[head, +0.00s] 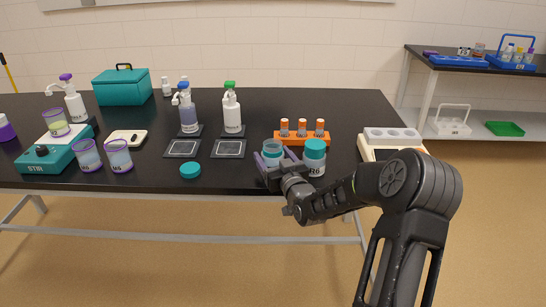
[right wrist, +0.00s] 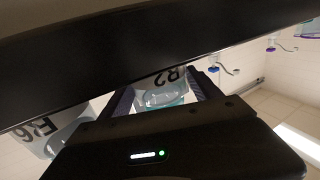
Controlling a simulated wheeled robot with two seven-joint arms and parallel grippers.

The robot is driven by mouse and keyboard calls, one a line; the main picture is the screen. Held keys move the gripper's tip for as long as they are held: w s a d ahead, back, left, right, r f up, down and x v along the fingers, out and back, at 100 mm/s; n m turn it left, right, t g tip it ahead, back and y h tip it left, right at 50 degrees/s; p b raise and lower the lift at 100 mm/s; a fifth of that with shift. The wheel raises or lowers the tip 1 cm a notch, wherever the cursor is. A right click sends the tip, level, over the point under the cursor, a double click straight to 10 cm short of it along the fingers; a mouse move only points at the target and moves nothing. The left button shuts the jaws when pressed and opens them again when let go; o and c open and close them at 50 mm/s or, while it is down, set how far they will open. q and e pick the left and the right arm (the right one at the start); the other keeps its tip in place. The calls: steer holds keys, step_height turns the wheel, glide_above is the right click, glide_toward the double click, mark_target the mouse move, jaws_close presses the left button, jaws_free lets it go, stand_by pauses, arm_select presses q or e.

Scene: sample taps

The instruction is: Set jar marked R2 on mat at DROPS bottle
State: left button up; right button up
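The jar marked R2 (head: 272,148) is open-topped and clear with a teal tint, near the table's front edge. My right gripper (head: 274,161) has its fingers on either side of it. In the right wrist view the R2 label (right wrist: 170,77) shows between the fingers (right wrist: 165,92); whether they press on the glass I cannot tell. A dark mat lies before each, left (head: 182,149) and right (head: 229,149), both bare. My left gripper is not in view.
Jar R6 (head: 314,160) with a teal lid stands close right of R2. An orange rack (head: 302,136) is behind them. A loose teal lid (head: 190,170) lies at the front.

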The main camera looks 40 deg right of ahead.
mark_target(277, 161)
steer(key=shift+o, duration=0.6)
steer(key=shift+r+p, duration=0.1)
steer(key=shift+p, duration=0.5)
steer(key=b+v, duration=0.1)
steer(key=v, duration=0.7)
steer(key=shift+b, duration=0.4)
steer(key=shift+o, duration=0.4)
